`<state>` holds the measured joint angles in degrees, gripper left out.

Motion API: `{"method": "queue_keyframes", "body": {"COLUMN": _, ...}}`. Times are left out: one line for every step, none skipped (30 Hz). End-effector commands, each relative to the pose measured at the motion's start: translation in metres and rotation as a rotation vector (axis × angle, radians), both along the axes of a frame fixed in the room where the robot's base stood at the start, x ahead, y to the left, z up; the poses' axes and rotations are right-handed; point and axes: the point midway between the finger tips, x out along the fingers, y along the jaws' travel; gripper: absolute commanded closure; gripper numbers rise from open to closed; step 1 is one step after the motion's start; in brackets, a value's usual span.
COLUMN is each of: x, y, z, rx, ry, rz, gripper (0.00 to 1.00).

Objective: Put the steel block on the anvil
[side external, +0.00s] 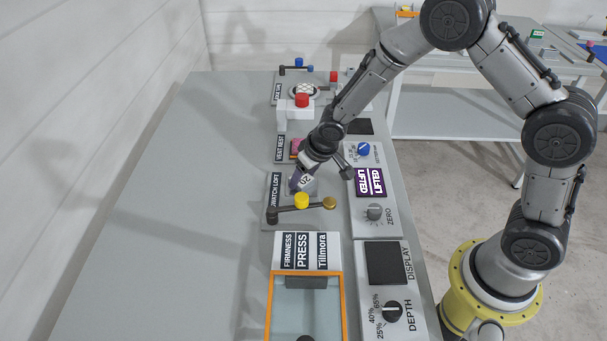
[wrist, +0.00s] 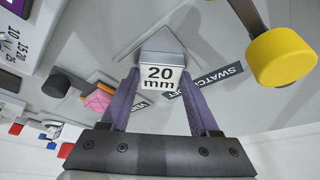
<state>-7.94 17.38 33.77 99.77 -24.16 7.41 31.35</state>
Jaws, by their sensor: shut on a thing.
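My gripper (side external: 300,177) is shut on the steel block (wrist: 160,75), which is marked "20 mm" and sits between the two purple fingers in the wrist view. In the side view the block (side external: 306,181) shows just behind the yellow-knobbed lever. It is over the swatch loft station (side external: 273,203), whose label reads "SWATCH LOFT". A paler grey square plate (wrist: 125,50) lies under the block in the wrist view; it may be the anvil, mostly hidden by block and gripper. I cannot tell whether the block touches it.
The lever with a yellow knob (side external: 302,200) and brass end (side external: 329,203) stands close in front of my gripper. A purple sign (side external: 369,182) reads "LIFTED", beside the zero knob (side external: 374,212). The firmness press (side external: 307,252) is nearer the camera. The bench's left side is clear.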

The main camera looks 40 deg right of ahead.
Motion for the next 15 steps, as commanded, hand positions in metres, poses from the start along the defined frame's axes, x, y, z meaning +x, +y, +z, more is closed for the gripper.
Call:
{"method": "queue_keyframes", "body": {"x": 0.0002, "y": 0.0001, "z": 0.0, "rx": 0.0, "ry": -0.001, "rz": 0.0, "gripper": 0.33}}
{"method": "queue_keyframes", "body": {"x": 0.0002, "y": 0.0001, "z": 0.0001, "rx": 0.0, "ry": -0.001, "rz": 0.0, "gripper": 0.27}}
{"method": "queue_keyframes", "body": {"x": 0.0001, "y": 0.0, "z": 0.0, "rx": 0.0, "ry": -0.001, "rz": 0.0, "gripper": 0.2}}
{"method": "queue_keyframes", "body": {"x": 0.0001, "y": 0.0, "z": 0.0, "rx": 0.0, "ry": 0.0, "rz": 0.0, "gripper": 0.15}}
{"method": "queue_keyframes", "body": {"x": 0.0001, "y": 0.0, "z": 0.0, "rx": 0.0, "ry": 0.0, "rz": 0.0, "gripper": 0.09}}
{"method": "queue_keyframes", "body": {"x": 0.0001, "y": 0.0, "z": 0.0, "rx": 0.0, "ry": 0.0, "rz": 0.0, "gripper": 0.08}}
{"method": "queue_keyframes", "body": {"x": 0.0, "y": 0.0, "z": 0.0, "rx": 0.0, "ry": 0.0, "rz": 0.0, "gripper": 0.08}}
{"method": "queue_keyframes", "body": {"x": 0.0, "y": 0.0, "z": 0.0, "rx": 0.0, "ry": 0.0, "rz": 0.0, "gripper": 0.08}}
{"method": "queue_keyframes", "body": {"x": 0.0, "y": 0.0, "z": 0.0, "rx": 0.0, "ry": 0.0, "rz": 0.0, "gripper": 0.08}}
{"method": "queue_keyframes", "body": {"x": 0.0, "y": 0.0, "z": 0.0, "rx": 0.0, "ry": 0.0, "rz": 0.0, "gripper": 0.08}}
{"method": "queue_keyframes", "body": {"x": 0.0, "y": 0.0, "z": 0.0, "rx": 0.0, "ry": 0.0, "rz": 0.0, "gripper": 0.08}}
{"method": "queue_keyframes", "body": {"x": 0.0, "y": 0.0, "z": 0.0, "rx": 0.0, "ry": 0.0, "rz": 0.0, "gripper": 0.08}}
{"method": "queue_keyframes", "body": {"x": 0.0001, "y": 0.0, "z": 0.0001, "rx": 0.0, "ry": 0.0, "rz": 0.0, "gripper": 0.08}}
{"method": "queue_keyframes", "body": {"x": 0.0, "y": 0.0, "z": 0.0004, "rx": 0.0, "ry": 0.0, "rz": 0.0, "gripper": 0.08}}
{"method": "queue_keyframes", "body": {"x": 0.0, "y": 0.0, "z": 0.0012, "rx": 0.0, "ry": 0.0, "rz": 0.0, "gripper": 0.08}}
